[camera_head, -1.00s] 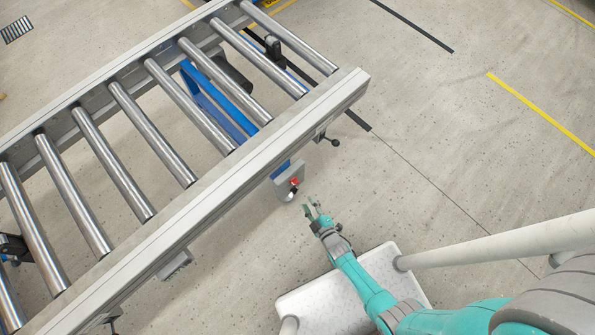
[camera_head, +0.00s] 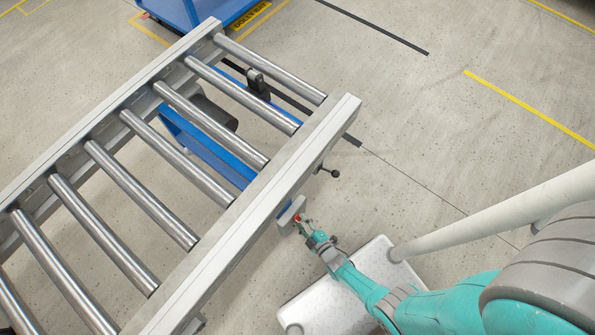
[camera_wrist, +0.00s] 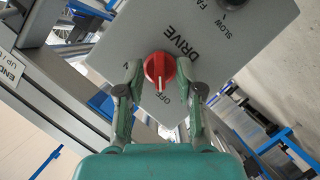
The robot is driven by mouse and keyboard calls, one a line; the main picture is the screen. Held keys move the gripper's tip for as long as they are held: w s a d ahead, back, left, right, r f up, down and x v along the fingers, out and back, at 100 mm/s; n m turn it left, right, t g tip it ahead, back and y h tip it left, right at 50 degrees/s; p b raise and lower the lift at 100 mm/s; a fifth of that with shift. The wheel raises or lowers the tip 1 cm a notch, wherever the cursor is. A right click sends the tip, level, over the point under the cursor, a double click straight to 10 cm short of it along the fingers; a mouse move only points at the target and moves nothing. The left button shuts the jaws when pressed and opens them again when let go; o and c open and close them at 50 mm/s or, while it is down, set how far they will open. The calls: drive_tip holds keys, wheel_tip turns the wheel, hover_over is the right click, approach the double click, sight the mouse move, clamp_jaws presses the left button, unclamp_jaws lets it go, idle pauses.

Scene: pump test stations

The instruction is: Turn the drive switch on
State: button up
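The drive switch (camera_wrist: 159,71) is a red rotary knob on a grey control box (camera_wrist: 115,50), marked DRIVE, with OFF lettering beside it in the wrist view. A second label by the knob is mostly hidden by a finger. My gripper (camera_wrist: 160,78) is open, with one finger on each side of the red knob and a small gap showing at each side. In the head view my gripper (camera_head: 308,228) is at the control box (camera_head: 291,215) on the conveyor's side, and the red knob is barely visible there.
A black speed knob (camera_wrist: 232,3) marked SLOW and FAST sits on the same box. The roller conveyor (camera_head: 270,185) fills the left side of the head view. A black-knobbed lever (camera_head: 333,173) sticks out beyond the box. A blue cart (camera_head: 190,12) stands at the back. Floor at the right is clear.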

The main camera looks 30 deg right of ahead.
drive_tip(key=shift+w, duration=0.1)
drive_tip(key=shift+c, duration=0.2)
clamp_jaws()
drive_tip(key=shift+m, duration=0.3)
drive_tip(key=shift+w+d+m+g+y, duration=0.15)
drive_tip(key=shift+m+g+y, duration=0.3)
drive_tip(key=shift+m+y, duration=1.15)
drive_tip(key=shift+d+m+g+y, duration=0.3)
drive_tip(key=shift+m+y, duration=0.65)
drive_tip(key=shift+m, duration=1.3)
drive_tip(key=shift+w+d+m+g+y, duration=0.1)
drive_tip(key=shift+m+g+y, duration=0.45)
drive_tip(key=shift+m+y, duration=1.05)
drive_tip(key=shift+m+h, duration=0.25)
drive_tip(key=shift+m, duration=0.3)
